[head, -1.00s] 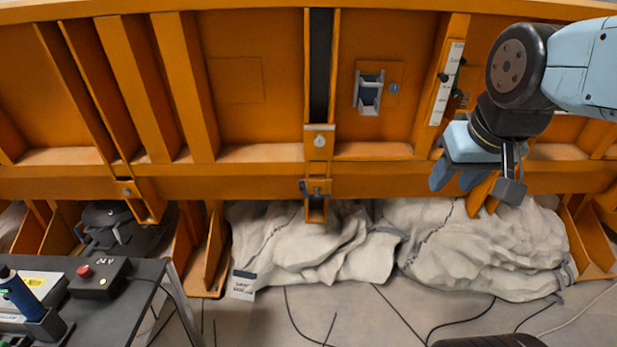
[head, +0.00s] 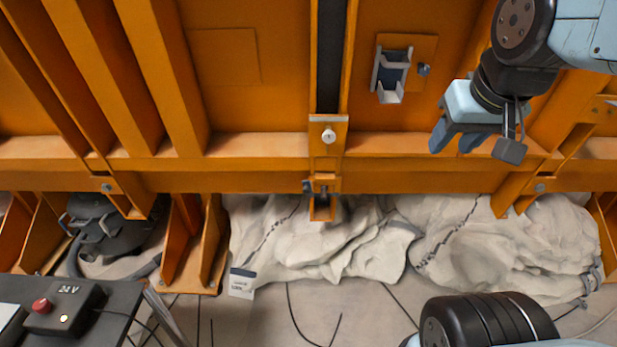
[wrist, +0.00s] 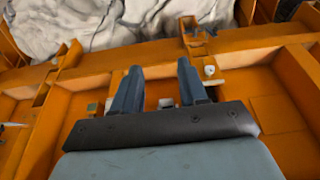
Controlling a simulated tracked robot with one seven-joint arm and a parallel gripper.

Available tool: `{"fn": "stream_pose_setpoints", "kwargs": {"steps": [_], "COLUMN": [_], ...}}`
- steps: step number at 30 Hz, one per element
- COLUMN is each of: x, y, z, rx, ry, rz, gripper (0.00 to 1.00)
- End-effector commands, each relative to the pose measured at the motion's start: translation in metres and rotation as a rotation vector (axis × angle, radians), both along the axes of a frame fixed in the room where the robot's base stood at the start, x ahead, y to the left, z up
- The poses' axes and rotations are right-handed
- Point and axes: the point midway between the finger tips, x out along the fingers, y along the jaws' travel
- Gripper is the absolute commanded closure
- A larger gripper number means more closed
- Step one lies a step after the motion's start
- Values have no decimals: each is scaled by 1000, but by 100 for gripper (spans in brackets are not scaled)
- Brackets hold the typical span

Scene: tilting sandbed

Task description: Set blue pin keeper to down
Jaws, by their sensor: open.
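A small blue piece (head: 424,70), which looks like the blue pin keeper, sits on an orange plate in the upper right of the head view. It is just right of a grey metal bracket (head: 390,75). It is too small to tell its setting. My gripper (head: 456,146) is open and empty, below and right of the blue piece, in front of the orange ledge. In the wrist view my two blue fingers (wrist: 158,75) are spread with nothing between the tips. A pale part, perhaps the bracket (wrist: 165,103), shows partly behind the gripper's dark base.
Orange ribs and a long horizontal beam (head: 240,180) cross the wall. A central latch (head: 321,190) hangs below a silver bolt (head: 328,136). White sacks (head: 300,245) lie beneath. A control box with a red button (head: 65,308) is at lower left.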

Motion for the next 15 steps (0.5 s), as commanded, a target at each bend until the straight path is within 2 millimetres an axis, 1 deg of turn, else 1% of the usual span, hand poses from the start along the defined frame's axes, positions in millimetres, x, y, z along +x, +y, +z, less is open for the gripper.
{"fn": "stream_pose_setpoints", "kwargs": {"steps": [5,7,10,13,15], "x": [0,0,5,21,38], "y": [0,0,3,12,21], "z": [0,0,-1,-4,-7], "rx": [0,0,8,31,56], "ry": [0,0,-4,-20,-38], "rz": [0,0,3,13,20], "gripper": [57,53,53,53,53]}}
